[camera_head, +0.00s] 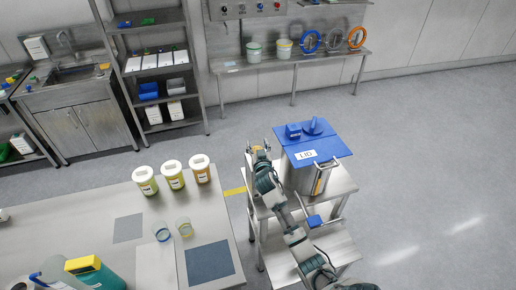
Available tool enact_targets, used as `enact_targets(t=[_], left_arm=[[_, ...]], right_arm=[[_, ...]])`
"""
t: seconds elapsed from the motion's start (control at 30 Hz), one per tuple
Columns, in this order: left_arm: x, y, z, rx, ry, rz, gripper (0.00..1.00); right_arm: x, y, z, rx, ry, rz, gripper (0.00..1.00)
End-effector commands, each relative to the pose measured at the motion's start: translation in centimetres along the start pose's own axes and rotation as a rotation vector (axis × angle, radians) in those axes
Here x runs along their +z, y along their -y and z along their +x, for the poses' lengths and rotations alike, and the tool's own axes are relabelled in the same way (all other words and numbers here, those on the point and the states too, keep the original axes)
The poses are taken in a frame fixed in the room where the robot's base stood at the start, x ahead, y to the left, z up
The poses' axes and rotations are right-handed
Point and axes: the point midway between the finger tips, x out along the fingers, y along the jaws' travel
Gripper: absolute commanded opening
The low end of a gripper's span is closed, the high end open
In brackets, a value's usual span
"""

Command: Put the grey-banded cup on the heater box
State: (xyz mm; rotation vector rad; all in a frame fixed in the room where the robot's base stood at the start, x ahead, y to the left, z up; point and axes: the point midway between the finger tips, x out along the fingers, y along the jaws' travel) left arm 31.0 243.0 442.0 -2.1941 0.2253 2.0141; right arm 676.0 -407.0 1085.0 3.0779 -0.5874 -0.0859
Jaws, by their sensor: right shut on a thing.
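My right gripper (258,148) is at the left edge of the steel stand, left of the box with the blue lid. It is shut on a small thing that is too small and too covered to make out. No cup with a clearly grey band shows. A clear cup with a blue band (162,233) and one with a yellow band (184,228) stand on the table. The steel box (322,181) on the stand has a blue lid marked LID; I cannot tell whether it is the heater box.
Several lidded jars (173,175) stand along the table's (85,215) back edge. The stand's (343,180) lower step is mostly bare. The floor at right is clear.

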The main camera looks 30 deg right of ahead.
Motion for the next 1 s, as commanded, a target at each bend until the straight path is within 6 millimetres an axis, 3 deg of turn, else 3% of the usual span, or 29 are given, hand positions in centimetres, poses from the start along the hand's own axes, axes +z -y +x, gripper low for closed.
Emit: enact_targets(t=[0.1,0.37,0.4,0.47,0.83,1.0], left_arm=[[0.0,0.0,0.0,0.0,0.0,0.0,0.0],[0.0,0.0,0.0,-0.001,0.0,-0.001,0.0],[0.0,0.1,0.0,-0.001,0.0,-0.001,0.0],[0.0,0.1,0.0,-0.001,0.0,-0.001,0.0],[0.0,0.0,-0.1,-0.001,-0.001,-0.001,0.0],[0.0,0.1,0.0,-0.001,-0.001,-0.002,0.0]], right_arm=[[1.7,-0.2,0.2,0.001,0.002,0.002,0.28],[1.8,-0.3,0.2,0.001,0.0,0.003,0.28],[1.8,-0.3,0.2,0.001,0.001,0.002,0.71],[1.8,-0.2,0.1,0.001,0.001,0.002,0.86],[1.7,0.0,-0.1,0.0,0.001,0.001,0.87],[1.9,-0.2,-2.3,-0.001,0.002,0.003,0.87]])
